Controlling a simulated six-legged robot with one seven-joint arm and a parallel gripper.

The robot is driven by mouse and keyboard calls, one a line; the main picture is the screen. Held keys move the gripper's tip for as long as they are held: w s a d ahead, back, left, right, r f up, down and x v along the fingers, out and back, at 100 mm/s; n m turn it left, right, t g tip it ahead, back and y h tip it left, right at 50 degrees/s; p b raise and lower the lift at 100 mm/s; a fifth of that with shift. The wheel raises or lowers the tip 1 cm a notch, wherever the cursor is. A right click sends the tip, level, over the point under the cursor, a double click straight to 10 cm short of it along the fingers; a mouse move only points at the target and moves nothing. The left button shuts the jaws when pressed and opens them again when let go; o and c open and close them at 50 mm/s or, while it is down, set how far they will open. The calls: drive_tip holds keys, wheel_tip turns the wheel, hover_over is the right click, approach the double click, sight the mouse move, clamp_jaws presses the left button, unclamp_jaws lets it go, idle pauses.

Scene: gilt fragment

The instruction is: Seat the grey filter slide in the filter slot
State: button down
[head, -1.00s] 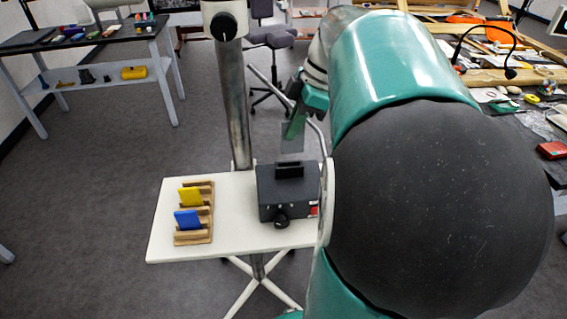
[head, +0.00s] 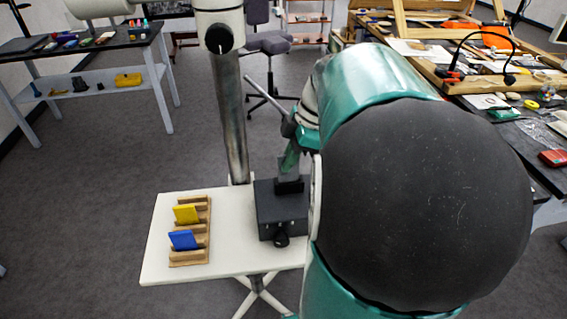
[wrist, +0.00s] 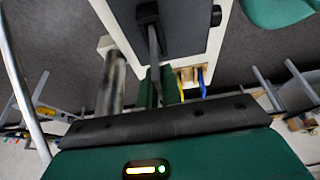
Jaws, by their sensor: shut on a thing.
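The dark box with the raised filter slot (head: 289,187) on top stands on the white table. My gripper (head: 291,160) is directly above this slot, pointing down, shut on the grey filter slide (head: 289,175). In the wrist view the slide (wrist: 154,55) runs edge-on from between the green fingers (wrist: 160,85) towards the slot (wrist: 148,13). Its far end meets or overlaps the slot's collar; I cannot tell how deep it is, if inside at all. My arm hides the box's right side in the head view.
A wooden rack (head: 190,257) with a yellow slide (head: 186,213) and a blue slide (head: 183,239) stands left on the white table (head: 155,269). A metal column (head: 232,120) rises behind the table. Cluttered benches stand at back left and right.

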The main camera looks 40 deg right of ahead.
drive_tip(key=shift+f, duration=1.3)
drive_tip(key=shift+f, duration=0.15)
drive_tip(key=c, duration=1.6)
unclamp_jaws()
drive_tip(key=v, duration=1.2)
drive_tip(key=m+h, duration=0.2)
drive_tip(key=m, duration=0.3)
hover_over(281, 182)
drive_tip(key=s+a, duration=0.2)
drive_tip(key=a, duration=0.6)
wheel_tip(281, 182, down, 2)
drive_tip(key=s+a+f+m+t, duration=0.1)
drive_tip(key=a+m, duration=0.1)
drive_tip(key=a, duration=0.2)
drive_tip(key=s+a+f+m+t+h, duration=0.1)
drive_tip(key=a+f+m, duration=0.1)
drive_tip(key=a, duration=0.2)
drive_tip(key=s+a+f+m+t, duration=0.1)
drive_tip(key=a+f+m, duration=0.1)
drive_tip(key=a, duration=0.3)
drive_tip(key=shift+s+f+h, duration=0.15)
drive_tip(key=shift+h, duration=0.15)
